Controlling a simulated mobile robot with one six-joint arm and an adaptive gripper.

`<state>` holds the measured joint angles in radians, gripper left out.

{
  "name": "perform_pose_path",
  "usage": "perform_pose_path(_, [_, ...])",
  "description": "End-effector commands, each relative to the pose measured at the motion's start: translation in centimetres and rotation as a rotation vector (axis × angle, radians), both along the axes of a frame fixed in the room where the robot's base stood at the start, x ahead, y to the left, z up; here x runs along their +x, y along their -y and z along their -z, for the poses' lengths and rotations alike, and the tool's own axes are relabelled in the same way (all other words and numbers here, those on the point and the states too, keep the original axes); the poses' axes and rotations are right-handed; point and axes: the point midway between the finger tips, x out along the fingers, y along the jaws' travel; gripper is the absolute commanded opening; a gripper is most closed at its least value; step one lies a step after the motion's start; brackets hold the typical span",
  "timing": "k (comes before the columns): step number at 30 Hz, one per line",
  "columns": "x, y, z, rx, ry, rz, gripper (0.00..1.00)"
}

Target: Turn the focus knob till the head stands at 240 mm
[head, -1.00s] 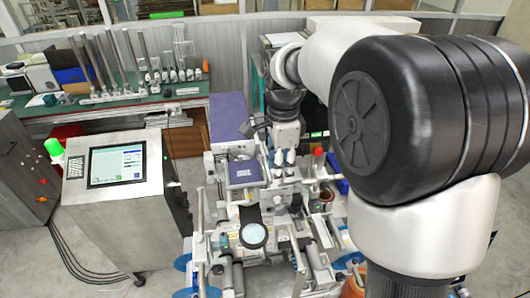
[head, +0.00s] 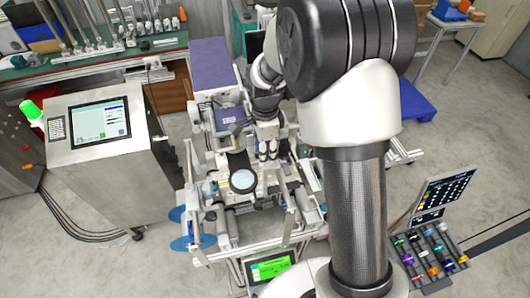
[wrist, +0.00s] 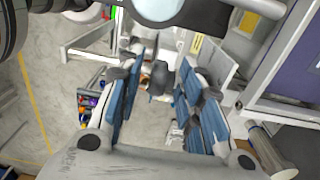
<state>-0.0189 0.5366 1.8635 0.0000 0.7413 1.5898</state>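My gripper (wrist: 160,98) is open in the wrist view, its blue-padded fingers standing apart. A dark grey knob-like part (wrist: 158,76) shows in the gap between them; I cannot tell whether it is the focus knob or whether either finger touches it. In the head view my gripper (head: 268,148) points down over the middle of the machine (head: 222,158). A round lens on a dark arm (head: 243,181) stands just in front of it. No millimetre scale or head reading is legible.
A steel console with a screen (head: 100,123) stands at the left. A green-lit display (head: 270,267) is at the machine's front. A rack of coloured items (head: 430,252) and a dark panel (head: 443,192) stand at the right. Rails and posts surround my gripper.

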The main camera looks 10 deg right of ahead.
Motion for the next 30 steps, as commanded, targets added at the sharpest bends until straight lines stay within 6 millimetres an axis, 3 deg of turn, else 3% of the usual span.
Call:
perform_pose_path(4, [-0.05,0.0,1.03,0.0,-0.001,0.0,0.34])
perform_pose_path(13, [-0.04,0.0,1.21,0.0,0.0,0.0,0.34])
perform_pose_path(28, [-0.22,0.0,1.24,0.0,-0.006,0.0,0.01])
perform_pose_path(30, [-0.26,0.0,1.25,0.0,-0.007,0.0,0.0])
